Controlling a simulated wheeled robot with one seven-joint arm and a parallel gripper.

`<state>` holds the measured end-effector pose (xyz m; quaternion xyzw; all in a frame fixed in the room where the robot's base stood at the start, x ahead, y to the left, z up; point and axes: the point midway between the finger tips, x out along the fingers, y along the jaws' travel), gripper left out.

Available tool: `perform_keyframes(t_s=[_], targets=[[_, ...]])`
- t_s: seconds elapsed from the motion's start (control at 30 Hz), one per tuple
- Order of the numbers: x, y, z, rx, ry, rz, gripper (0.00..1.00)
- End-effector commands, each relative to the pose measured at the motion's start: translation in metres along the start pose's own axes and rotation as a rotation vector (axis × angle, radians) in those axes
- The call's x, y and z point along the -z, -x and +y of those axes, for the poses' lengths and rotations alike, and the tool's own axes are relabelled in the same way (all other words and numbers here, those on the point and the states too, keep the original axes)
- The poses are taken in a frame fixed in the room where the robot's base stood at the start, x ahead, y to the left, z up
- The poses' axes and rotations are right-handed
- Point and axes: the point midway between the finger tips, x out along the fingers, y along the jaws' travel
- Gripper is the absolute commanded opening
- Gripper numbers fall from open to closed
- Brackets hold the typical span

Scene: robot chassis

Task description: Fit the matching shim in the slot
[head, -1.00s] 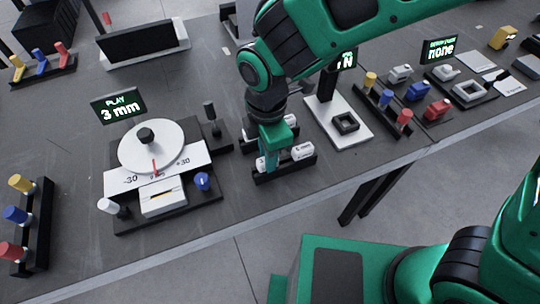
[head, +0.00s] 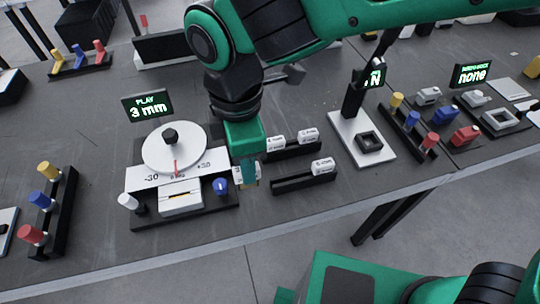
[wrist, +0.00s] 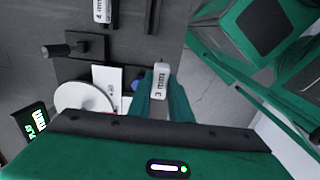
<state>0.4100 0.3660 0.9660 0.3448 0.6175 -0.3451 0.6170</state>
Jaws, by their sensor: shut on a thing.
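My gripper (head: 246,182) is shut on a white shim (wrist: 160,82), whose label reads 3 mm in the wrist view. The gripper holds it above the table, left of the shim racks and close to the right side of the dial fixture. In the head view the fingers largely hide the shim. The slot (head: 180,194) is a thin line in the white block at the front of the fixture, left of my gripper. A display (head: 147,106) behind the fixture reads PLAY 3 mm. The white dial disc (head: 158,150) has a red pointer.
The front rack (head: 290,184) holds one white shim (head: 322,166); the back rack (head: 296,151) holds two. A blue knob (head: 220,186) and a white knob (head: 128,201) flank the slot block. Colored pegs stand at the left (head: 48,170).

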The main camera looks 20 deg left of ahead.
Motion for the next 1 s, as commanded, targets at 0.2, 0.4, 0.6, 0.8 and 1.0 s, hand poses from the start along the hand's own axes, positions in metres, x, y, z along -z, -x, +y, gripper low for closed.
perform_keyframes(t_s=[0.2, 0.4, 0.6, 0.8, 1.0], targets=[[-0.002, 0.010, 0.003, -0.001, -0.044, -0.001, 0.00], [-0.059, 0.014, 0.022, -0.002, -0.207, -0.001, 0.00], [-0.096, 0.016, 0.030, -0.001, -0.310, 0.001, 0.00], [-0.100, 0.016, 0.030, 0.000, -0.320, 0.002, 0.00], [-0.099, 0.016, 0.030, 0.000, -0.319, 0.002, 0.00]])
